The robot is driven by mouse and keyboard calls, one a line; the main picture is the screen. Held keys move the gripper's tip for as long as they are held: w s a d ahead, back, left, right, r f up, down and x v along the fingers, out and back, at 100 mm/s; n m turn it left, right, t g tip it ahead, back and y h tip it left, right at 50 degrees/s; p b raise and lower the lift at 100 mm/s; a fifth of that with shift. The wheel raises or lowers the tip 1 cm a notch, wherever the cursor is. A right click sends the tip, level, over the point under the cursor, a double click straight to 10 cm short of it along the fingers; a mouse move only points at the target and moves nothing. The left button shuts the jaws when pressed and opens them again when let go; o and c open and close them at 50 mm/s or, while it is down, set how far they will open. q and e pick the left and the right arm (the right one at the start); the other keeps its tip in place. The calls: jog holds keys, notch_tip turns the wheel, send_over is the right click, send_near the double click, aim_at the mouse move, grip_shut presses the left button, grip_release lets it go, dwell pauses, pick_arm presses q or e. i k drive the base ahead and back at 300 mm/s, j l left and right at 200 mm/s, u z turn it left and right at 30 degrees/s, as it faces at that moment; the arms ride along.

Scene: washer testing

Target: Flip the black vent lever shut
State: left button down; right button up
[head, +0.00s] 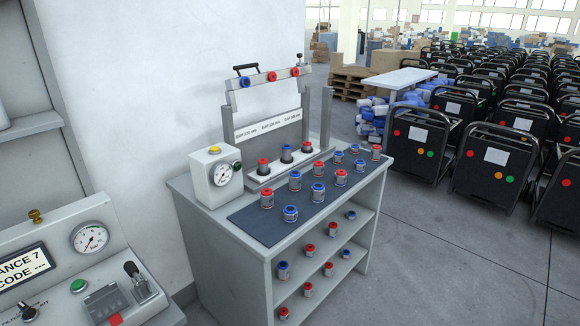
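No gripper of mine is in the head view. A black-knobbed lever (133,271) stands up from a slot plate on the grey console at the lower left, tilted slightly left. A black handle (245,68) tops the press frame on the bench. I cannot tell which of these is the vent lever, or whether it is open or shut.
The console carries a pressure gauge (90,238), a display (22,275) and a green button (78,286). To the right, a bench (260,262) holds red- and blue-capped canisters and a white gauge box (215,178). Black carts (495,170) stand at right; floor between is clear.

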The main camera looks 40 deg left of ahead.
aim_at(129, 266)
jog(key=i+l+u, duration=0.1)
jog(key=i, duration=0.6)
jog(key=i+l+u, duration=0.1)
jog(key=i, duration=0.6)
jog(key=i+u, duration=0.2)
jog(key=u, duration=0.25)
jog(key=i+l+u, duration=0.1)
jog(key=u, duration=0.35)
jog(key=i+l+u, duration=0.2)
jog(key=u, duration=0.25)
jog(key=i+l+u, duration=0.2)
jog(key=u, duration=0.25)
jog(key=i+l+u, duration=0.1)
jog(key=u, duration=0.35)
jog(key=i+l+u, duration=0.15)
jog(key=u, duration=0.3)
jog(key=i+l+u, duration=0.25)
jog(key=u, duration=0.2)
jog(key=i+l+u, duration=0.1)
jog(key=l+u, duration=0.2)
jog(key=u, duration=0.2)
